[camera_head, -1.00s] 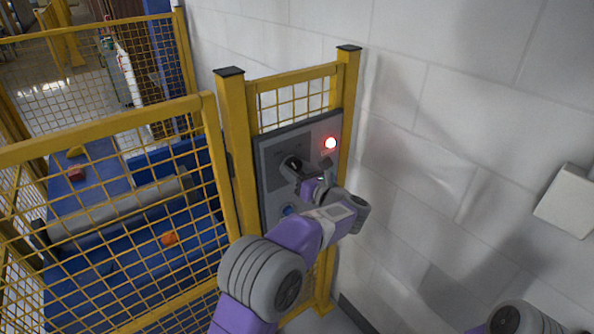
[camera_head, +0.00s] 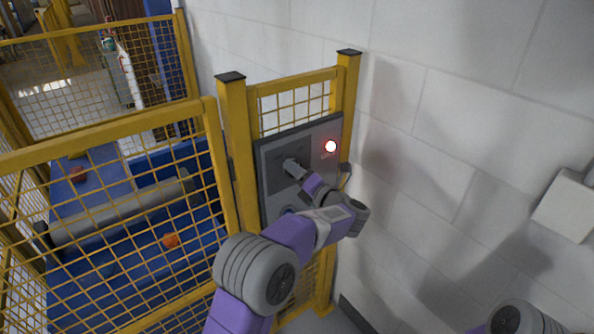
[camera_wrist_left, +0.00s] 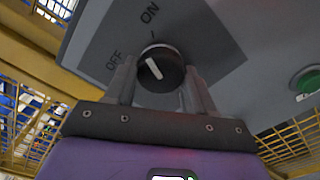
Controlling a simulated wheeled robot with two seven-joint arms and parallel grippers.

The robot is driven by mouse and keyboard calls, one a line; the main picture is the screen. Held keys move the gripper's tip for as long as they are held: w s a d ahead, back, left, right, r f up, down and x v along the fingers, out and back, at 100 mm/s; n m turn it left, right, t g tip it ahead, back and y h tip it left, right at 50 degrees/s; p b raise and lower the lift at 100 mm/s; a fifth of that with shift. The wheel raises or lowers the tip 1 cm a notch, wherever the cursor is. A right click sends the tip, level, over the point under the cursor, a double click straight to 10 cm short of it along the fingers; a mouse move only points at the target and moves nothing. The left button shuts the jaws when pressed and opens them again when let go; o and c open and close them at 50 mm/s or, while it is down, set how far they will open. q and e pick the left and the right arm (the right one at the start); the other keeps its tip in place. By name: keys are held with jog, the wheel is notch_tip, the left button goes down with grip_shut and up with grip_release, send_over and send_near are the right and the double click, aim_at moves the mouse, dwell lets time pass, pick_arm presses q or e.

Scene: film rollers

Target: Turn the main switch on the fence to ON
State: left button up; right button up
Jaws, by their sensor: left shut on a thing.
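The main switch is a round black knob (camera_wrist_left: 160,54) with a white pointer line, on a grey panel (camera_head: 265,185) fixed to the yellow fence. In the left wrist view the OFF label (camera_wrist_left: 115,60) is left of the knob and the ON label (camera_wrist_left: 150,13) is above it. The pointer slants up and left, between the two labels. My left gripper (camera_head: 290,167) is at the panel, its fingers on either side of the knob and shut on it; it also shows in the left wrist view (camera_wrist_left: 160,76). The right gripper is not in view.
A lit lamp (camera_head: 330,146) with a red glow is at the panel's upper right. A green button (camera_wrist_left: 307,80) shows beside the knob. Yellow mesh fence (camera_head: 110,130) stands at left, before a blue machine. A white wall (camera_head: 450,110) with a grey box (camera_head: 567,205) is at right.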

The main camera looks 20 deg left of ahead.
pick_arm(q)
jog(key=shift+m+p, duration=0.55)
jog(key=shift+m, duration=1.05)
jog(key=o, duration=1.1)
jog(key=shift+c, duration=0.2)
jog(key=shift+d, duration=0.1)
jog(key=v, duration=0.7)
jog(key=shift+s, duration=0.2)
jog(key=shift+d, duration=0.15)
